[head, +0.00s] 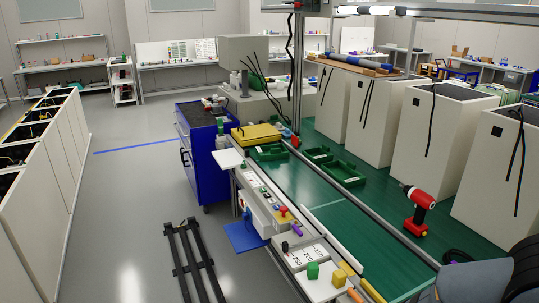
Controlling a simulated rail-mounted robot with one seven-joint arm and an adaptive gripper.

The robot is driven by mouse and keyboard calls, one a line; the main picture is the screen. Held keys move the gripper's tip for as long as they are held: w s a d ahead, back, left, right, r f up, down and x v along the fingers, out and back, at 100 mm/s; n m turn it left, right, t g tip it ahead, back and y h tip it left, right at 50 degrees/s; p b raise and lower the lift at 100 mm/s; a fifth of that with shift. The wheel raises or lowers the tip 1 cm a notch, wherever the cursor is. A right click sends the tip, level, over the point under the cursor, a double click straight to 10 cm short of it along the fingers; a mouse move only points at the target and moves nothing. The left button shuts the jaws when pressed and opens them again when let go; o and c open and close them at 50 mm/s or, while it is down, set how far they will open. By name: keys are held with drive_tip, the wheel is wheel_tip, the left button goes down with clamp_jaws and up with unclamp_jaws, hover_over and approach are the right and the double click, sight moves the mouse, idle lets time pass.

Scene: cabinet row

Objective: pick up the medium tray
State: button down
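Three green trays lie on the dark green worktop towards its far left part. One tray (269,152) is beside the yellow case, a second tray (318,155) is to its right, and a third tray (346,173) is nearer to me. They look similar in size from here, so I cannot tell which is the medium one. They look empty, though their insides are small in this view. My gripper is not in view.
A red and black power drill (419,209) stands on the worktop (345,222). Tall beige cabinets (440,143) with black cables line its right side. A blue tool cart (203,150) stands left; the floor beyond is mostly clear.

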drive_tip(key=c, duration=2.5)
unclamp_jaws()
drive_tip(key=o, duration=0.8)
